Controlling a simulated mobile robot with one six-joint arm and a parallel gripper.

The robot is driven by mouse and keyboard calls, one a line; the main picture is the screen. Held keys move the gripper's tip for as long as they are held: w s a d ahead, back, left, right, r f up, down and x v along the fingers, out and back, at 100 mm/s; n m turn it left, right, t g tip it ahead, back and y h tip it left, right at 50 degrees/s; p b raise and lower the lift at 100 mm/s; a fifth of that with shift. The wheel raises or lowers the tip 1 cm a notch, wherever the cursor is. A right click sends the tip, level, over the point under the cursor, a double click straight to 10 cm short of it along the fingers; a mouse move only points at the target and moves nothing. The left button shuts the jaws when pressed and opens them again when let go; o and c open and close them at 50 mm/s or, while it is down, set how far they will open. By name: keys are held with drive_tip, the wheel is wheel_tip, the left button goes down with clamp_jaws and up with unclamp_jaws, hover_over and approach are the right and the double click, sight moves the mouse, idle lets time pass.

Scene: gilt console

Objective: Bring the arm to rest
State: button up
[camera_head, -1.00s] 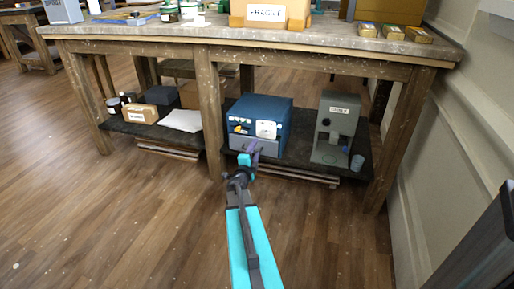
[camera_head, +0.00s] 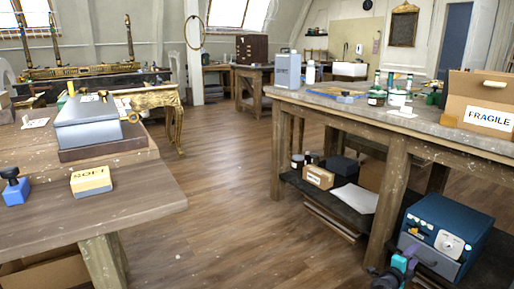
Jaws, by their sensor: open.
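My gripper (camera_head: 411,262) shows at the bottom right of the head view, in front of the blue box-shaped machine (camera_head: 438,240) on the workbench's lower shelf. Its purple fingers are small and partly cut off by the frame edge. It is open, and I see nothing held between the fingers. I cannot tell whether it touches the machine. Most of my arm is below the frame.
A workbench (camera_head: 335,112) at right bears a FRAGILE carton (camera_head: 478,100), jars and a grey canister (camera_head: 287,70). A table (camera_head: 150,190) at left holds a grey case (camera_head: 88,122) and a SOFT block (camera_head: 91,181). Wooden floor (camera_head: 220,215) between them is clear.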

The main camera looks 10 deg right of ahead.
drive_tip(key=w+a+r+n+t+y+p, duration=0.15)
drive_tip(key=w+a+p, duration=0.25)
drive_tip(key=a, duration=0.4)
drive_tip(key=w+a+n+t+y+p, duration=0.25)
drive_tip(key=w+a+p, duration=0.25)
drive_tip(key=a, duration=0.4)
drive_tip(key=w+a+n+t+y+p, duration=0.1)
drive_tip(key=w+a+n+y+p, duration=0.2)
drive_tip(key=a, duration=0.5)
drive_tip(key=a+f+n+y+p, duration=0.2)
drive_tip(key=a+n+y+p, duration=0.25)
drive_tip(key=a, duration=0.75)
drive_tip(key=a+f+n+y+p, duration=0.2)
drive_tip(key=a+n+y+p, duration=0.3)
drive_tip(key=a, duration=0.7)
drive_tip(key=s+a+f+n+g+y+p, duration=0.1)
drive_tip(key=s+a+f+n+g+p, duration=0.25)
drive_tip(key=s+a, duration=0.4)
drive_tip(key=s+a+f+n+g+y+p, duration=0.1)
drive_tip(key=s+a+f+n+g+p, duration=0.2)
drive_tip(key=s+a, duration=0.5)
drive_tip(key=s+d+r+n+g+h+p, duration=0.1)
drive_tip(key=s+n+g, duration=0.5)
drive_tip(key=s, duration=1.7)
wheel_tip(320, 180, up, 2)
drive_tip(key=d+g+h, duration=0.1)
drive_tip(key=d+g, duration=0.1)
drive_tip(key=g, duration=0.2)
drive_tip(key=shift+s+n, duration=0.3)
drive_tip(key=shift+s, duration=0.1)
